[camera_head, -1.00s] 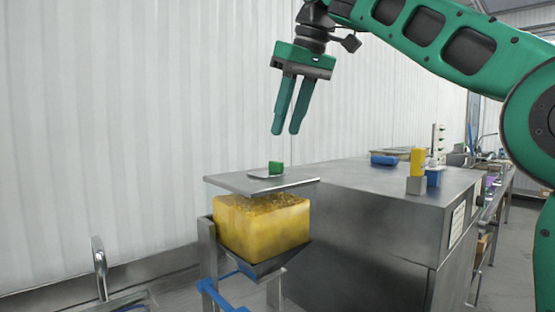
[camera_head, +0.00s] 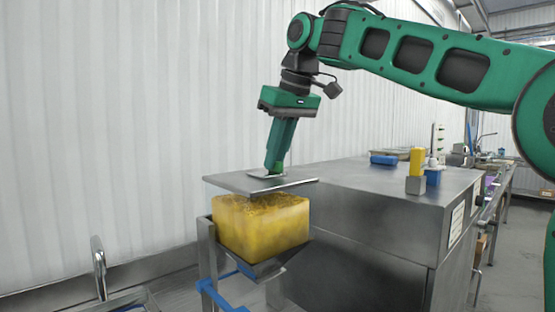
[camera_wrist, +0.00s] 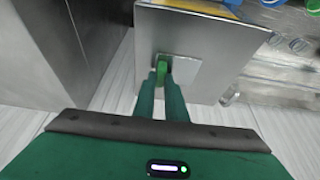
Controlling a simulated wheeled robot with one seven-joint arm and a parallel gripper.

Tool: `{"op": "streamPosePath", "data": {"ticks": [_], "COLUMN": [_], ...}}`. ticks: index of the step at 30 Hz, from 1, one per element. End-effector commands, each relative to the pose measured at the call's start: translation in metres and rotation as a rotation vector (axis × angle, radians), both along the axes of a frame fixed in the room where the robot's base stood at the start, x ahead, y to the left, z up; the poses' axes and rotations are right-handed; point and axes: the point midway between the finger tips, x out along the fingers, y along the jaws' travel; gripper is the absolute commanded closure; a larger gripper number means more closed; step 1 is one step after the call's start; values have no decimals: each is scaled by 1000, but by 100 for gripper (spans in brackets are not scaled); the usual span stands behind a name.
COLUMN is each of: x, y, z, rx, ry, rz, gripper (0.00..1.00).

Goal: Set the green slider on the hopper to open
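The green slider (camera_wrist: 162,66) is a small knob on a pale square plate on the hopper's flat metal lid (camera_head: 232,181). My gripper (camera_head: 273,166) points down at the lid, its fingertips at the slider. In the wrist view my gripper (camera_wrist: 161,82) has one finger on each side of the slider, with little or no gap showing. Whether the fingers press on it or merely straddle it cannot be told. In the head view the fingers overlap and hide most of the slider. The hopper (camera_head: 284,263) holds a yellow block-like mass (camera_head: 262,228) below the lid.
A large steel cabinet (camera_head: 375,215) stands right of the hopper. On its top are a blue item (camera_head: 383,159) and a yellow item (camera_head: 417,160) on a grey block. A white ribbed wall (camera_head: 120,120) is behind. A faucet (camera_head: 99,265) is at lower left.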

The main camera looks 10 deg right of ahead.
Motion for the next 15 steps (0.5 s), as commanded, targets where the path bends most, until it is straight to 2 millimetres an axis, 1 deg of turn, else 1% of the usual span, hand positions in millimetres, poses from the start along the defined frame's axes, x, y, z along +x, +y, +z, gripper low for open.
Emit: {"op": "streamPosePath", "data": {"ticks": [8, 15], "x": [-1, -14], "y": [2, 22], "z": [0, 0], "rx": [0, -1], "ry": [0, 1], "rz": [1, 3], "gripper": [100, 100]}}
